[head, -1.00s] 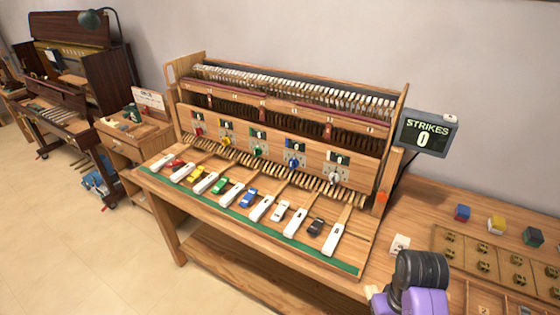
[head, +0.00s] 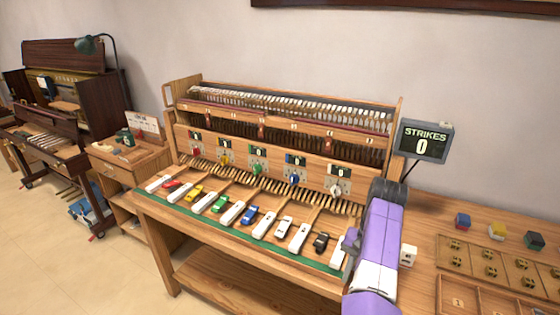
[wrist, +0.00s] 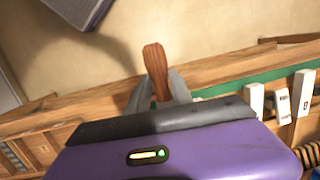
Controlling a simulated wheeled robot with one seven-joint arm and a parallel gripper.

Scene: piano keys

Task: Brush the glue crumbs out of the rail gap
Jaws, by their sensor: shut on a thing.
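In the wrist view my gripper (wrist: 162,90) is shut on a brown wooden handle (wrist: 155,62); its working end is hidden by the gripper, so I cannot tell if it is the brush. The gripper is above the front edge of the keyboard bench (wrist: 210,62). In the head view my purple arm reaches over the bench's right end, and the fingertips are hidden. A row of white and coloured keys (head: 232,212) lies on the bench, with wooden key tails (head: 265,187) running under the front panel (head: 315,176). I cannot make out the rail gap or any glue crumbs.
A strikes display (head: 424,141) reading 0 stands at the bench's right end. On the right table are a compartment tray (head: 500,284) and several coloured blocks (head: 497,231). A small cabinet (head: 130,160) and an opened piano (head: 60,110) stand left. Floor in front is clear.

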